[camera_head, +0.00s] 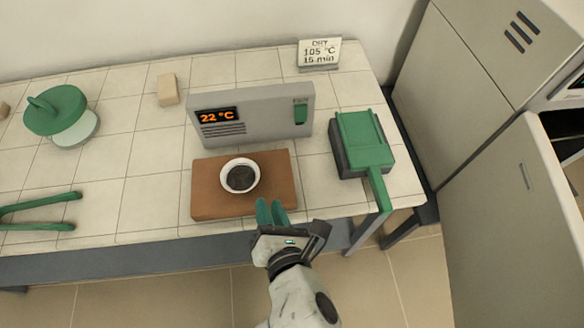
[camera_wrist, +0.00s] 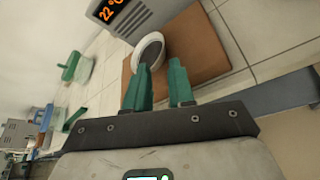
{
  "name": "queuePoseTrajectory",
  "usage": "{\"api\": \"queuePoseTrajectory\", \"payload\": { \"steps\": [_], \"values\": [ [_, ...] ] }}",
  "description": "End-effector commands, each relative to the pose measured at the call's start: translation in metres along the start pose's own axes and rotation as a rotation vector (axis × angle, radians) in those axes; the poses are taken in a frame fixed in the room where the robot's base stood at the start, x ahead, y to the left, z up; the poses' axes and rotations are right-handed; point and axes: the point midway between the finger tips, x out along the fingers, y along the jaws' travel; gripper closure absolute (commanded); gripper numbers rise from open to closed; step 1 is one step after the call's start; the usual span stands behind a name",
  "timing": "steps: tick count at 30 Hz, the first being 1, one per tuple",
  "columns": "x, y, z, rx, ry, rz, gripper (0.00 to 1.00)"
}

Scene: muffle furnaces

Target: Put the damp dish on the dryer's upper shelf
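The dish (camera_head: 240,188) is a small white bowl with dark contents, standing upright on a brown board (camera_head: 205,206). In the wrist view the dish (camera_wrist: 136,60) lies just beyond the fingertips, on the brown board (camera_wrist: 212,62). My gripper (camera_head: 270,206) has green fingers and is at the board's front edge, to the lower right of the dish. In the wrist view my gripper (camera_wrist: 160,68) shows a gap between its two fingers with nothing held. No dryer shelf is clearly recognizable; a dark opening (camera_head: 566,128) shows at the right edge, its inside mostly hidden.
A grey unit (camera_head: 250,125) reading 22 °C stands behind the dish. A green-handled block (camera_head: 362,145) is right of it, a sign (camera_head: 319,54) behind. A green-lidded jar (camera_head: 62,115) and green tongs (camera_head: 40,207) lie left. Grey cabinets (camera_head: 465,75) stand right.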

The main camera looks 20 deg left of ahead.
Motion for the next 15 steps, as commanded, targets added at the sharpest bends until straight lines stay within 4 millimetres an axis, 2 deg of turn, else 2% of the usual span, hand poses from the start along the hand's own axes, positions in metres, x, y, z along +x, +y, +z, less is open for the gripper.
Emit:
{"api": "queuePoseTrajectory", "payload": {
  "steps": [3,10,15],
  "values": [
    [0.007,0.011,-0.004,-0.05,-0.003,0.03,0.77],
    [0.042,0.011,-0.003,-0.049,-0.003,0.028,0.77],
    [0.056,0.011,-0.003,-0.048,-0.002,0.026,0.77]
  ]
}}
